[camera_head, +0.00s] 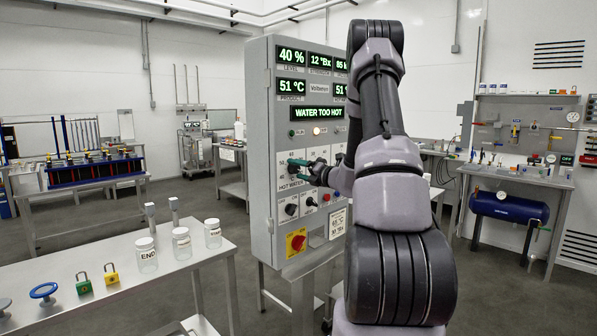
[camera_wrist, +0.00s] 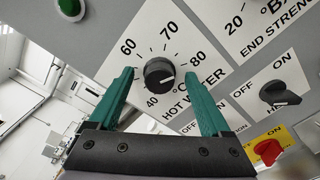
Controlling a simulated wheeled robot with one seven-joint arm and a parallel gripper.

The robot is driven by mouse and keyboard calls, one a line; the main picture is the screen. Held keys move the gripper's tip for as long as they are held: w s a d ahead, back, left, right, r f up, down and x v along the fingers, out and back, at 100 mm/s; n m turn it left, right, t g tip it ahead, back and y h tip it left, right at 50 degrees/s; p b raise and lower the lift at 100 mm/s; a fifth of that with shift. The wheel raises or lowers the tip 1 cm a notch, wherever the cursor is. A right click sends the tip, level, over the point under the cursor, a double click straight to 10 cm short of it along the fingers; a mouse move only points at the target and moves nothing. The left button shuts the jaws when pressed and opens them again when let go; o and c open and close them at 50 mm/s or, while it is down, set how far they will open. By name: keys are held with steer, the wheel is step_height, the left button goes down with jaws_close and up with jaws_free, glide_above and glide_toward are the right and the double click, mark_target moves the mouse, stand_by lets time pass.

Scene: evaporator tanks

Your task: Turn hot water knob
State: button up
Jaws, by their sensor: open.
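The hot water knob (camera_wrist: 159,75) is a round black dial on a white plate of the control panel, with a scale around it from 40 to 80 and HOT WATER printed below. Its white mark points right, towards the high end of the scale. My gripper (camera_wrist: 160,73) is open, with one green finger on each side of the knob. In the head view my gripper (camera_head: 298,167) is at the panel and largely hides the knob. The panel display (camera_head: 317,113) reads WATER TOO HOT.
Black selector switches (camera_wrist: 280,95) and a red switch (camera_wrist: 267,151) sit close by. A table with jars (camera_head: 182,243) and padlocks stands at left. Open floor lies behind it.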

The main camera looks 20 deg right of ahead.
jaws_close()
steer(key=shift+n, duration=0.3)
steer(key=n, duration=0.3)
steer(key=shift+n, duration=0.3)
steer(key=n, duration=0.3)
steer(key=shift+n, duration=0.4)
steer(key=n, duration=0.4)
steer(key=shift+n, duration=2.2)
steer(key=shift+f, duration=0.1)
